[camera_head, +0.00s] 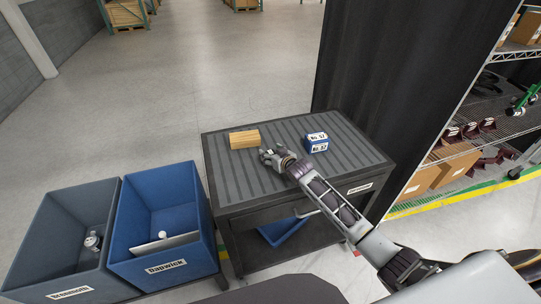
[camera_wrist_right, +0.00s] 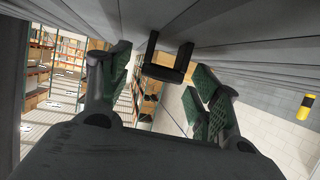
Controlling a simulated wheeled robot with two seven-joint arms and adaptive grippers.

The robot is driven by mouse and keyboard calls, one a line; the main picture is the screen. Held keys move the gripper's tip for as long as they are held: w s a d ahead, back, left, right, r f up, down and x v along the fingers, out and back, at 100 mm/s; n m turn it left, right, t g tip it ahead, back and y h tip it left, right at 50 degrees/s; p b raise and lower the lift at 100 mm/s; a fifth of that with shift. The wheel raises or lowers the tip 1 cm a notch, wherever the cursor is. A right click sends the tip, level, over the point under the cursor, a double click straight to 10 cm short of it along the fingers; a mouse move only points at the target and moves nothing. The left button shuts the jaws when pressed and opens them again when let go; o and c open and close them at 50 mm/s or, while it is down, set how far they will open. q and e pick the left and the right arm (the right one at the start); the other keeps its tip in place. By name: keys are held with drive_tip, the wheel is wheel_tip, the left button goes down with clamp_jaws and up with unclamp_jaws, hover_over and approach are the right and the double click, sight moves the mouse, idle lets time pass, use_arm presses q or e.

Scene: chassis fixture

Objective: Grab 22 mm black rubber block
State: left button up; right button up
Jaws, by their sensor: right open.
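In the right wrist view a black notched piece (camera_wrist_right: 165,73), which looks like the black rubber block, stands against the grey ribbed table surface. It lies between the two spread fingers with green pads of my right gripper (camera_wrist_right: 160,84), with gaps visible on both sides. In the head view my right gripper (camera_head: 271,155) is low over the ribbed top of the dark table (camera_head: 233,186), just right of and nearer than a wooden block. The black piece cannot be made out there, so the gripper likely hides it. My left gripper is not in view.
The wooden block (camera_head: 245,138) and a blue-and-white labelled box (camera_head: 317,142) stand on the table. A blue bin (camera_head: 132,232) and a grey bin (camera_head: 58,222) are at the left. A black curtain (camera_head: 400,70) rises behind the table. The table's left front is clear.

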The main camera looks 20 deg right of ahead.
sight(272, 154)
idle(0.4)
drive_tip(key=c, duration=1.1)
drive_tip(key=shift+r, duration=0.1)
drive_tip(key=shift+r+b, duration=0.35)
drive_tip(key=shift+r, duration=4.6)
